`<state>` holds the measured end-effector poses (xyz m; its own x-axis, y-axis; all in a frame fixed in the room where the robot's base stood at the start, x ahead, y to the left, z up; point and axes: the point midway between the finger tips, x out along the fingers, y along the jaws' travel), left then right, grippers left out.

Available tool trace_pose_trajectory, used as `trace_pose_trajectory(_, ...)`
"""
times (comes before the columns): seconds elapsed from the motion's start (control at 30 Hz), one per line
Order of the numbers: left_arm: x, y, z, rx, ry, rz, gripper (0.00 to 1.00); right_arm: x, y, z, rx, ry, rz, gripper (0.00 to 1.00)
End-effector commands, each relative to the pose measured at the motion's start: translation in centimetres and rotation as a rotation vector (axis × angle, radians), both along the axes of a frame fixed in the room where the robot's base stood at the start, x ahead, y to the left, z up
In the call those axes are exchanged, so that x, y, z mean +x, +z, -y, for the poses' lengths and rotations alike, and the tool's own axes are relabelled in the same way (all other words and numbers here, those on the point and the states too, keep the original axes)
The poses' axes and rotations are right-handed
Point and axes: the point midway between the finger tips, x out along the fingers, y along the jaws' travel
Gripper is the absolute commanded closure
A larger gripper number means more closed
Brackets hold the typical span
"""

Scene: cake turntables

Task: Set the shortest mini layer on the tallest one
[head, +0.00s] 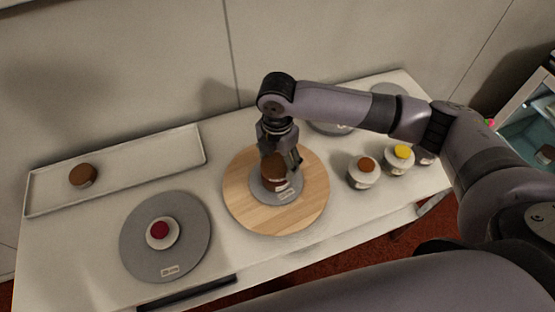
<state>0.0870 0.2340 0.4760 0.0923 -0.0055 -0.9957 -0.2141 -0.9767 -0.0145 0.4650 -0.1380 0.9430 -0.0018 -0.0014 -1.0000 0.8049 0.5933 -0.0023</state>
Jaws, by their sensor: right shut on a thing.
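My right gripper (280,158) reaches down over the round wooden turntable (238,195) in the middle of the table. It is shut on a brown mini layer (273,170) above the small grey disc (264,194) at the turntable's centre. A pale label shows low on the brown shape there. I cannot tell whether this is one layer or two stacked, because the fingers hide part of it. Another brown mini layer (83,175), low and with a pale label, sits on the white rectangular tray (150,176) at the left. My left gripper is not in view.
A grey turntable (135,256) at the front left bears a white piece with a red top (160,231). White pots with brown (362,179) and yellow (397,164) tops stand at the right. Another grey disc (330,128) lies behind my right arm. A wall bounds the back.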

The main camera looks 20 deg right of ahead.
Motion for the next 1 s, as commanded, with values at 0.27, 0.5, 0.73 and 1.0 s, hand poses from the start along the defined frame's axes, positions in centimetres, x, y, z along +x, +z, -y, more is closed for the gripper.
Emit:
trace_pose_trajectory(0.27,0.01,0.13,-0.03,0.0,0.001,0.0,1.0,-0.01,-0.98,-0.01,0.001,0.001,0.001,0.57)
trace_pose_trajectory(0.5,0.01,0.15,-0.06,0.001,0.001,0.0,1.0,0.0,-1.24,-0.01,0.001,0.0,0.001,0.33)
trace_pose_trajectory(0.73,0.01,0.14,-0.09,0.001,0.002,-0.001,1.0,0.0,-1.21,0.0,0.0,0.0,0.0,0.18)
trace_pose_trajectory(1.0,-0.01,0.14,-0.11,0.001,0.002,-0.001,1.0,0.0,-1.2,0.01,0.0,0.0,0.001,0.15)
